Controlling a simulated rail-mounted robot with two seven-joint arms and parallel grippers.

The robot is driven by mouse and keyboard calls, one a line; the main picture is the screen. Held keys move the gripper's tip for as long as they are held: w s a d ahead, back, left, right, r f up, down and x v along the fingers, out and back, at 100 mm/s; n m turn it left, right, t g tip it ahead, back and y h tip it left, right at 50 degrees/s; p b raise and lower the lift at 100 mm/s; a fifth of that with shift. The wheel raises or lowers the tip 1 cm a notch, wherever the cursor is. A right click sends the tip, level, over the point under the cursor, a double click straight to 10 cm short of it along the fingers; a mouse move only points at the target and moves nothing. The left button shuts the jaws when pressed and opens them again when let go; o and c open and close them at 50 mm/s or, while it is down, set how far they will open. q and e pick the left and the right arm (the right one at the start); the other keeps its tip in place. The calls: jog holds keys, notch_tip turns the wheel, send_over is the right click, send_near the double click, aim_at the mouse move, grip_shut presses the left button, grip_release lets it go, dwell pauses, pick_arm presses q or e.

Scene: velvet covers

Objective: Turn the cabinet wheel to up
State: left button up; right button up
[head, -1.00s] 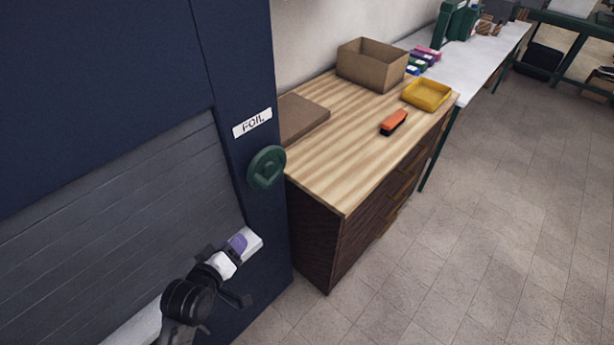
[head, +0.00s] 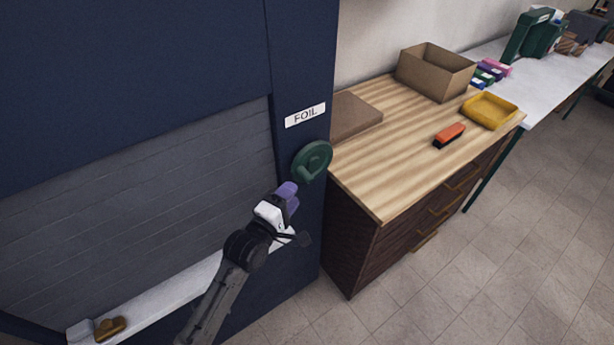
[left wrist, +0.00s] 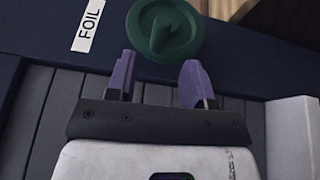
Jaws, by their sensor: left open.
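The cabinet wheel (head: 312,160) is a round dark green disc with a raised grip, on the navy cabinet's (head: 300,75) right front post, below a white FOIL label (head: 305,115). In the left wrist view the wheel (left wrist: 185,32) is just beyond my fingertips, with its grip in the middle. My left gripper (head: 287,196) has purple fingers and is just below and left of the wheel, apart from it. In the left wrist view my left gripper (left wrist: 158,75) is open, with nothing between its fingers. My right gripper is not in view.
A grey slatted shutter (head: 140,195) fills the cabinet front, above a white ledge (head: 165,297) with a brown-gold object (head: 110,328). A wooden drawer unit (head: 365,235) stands right of the cabinet, with a cardboard box (head: 435,75) and yellow tray (head: 490,110) on top. Floor at right is clear.

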aim_at(307, 176)
pick_arm(q)
jog(key=b+x, duration=0.1)
jog(key=x, duration=0.7)
grip_shut()
dwell(0.5)
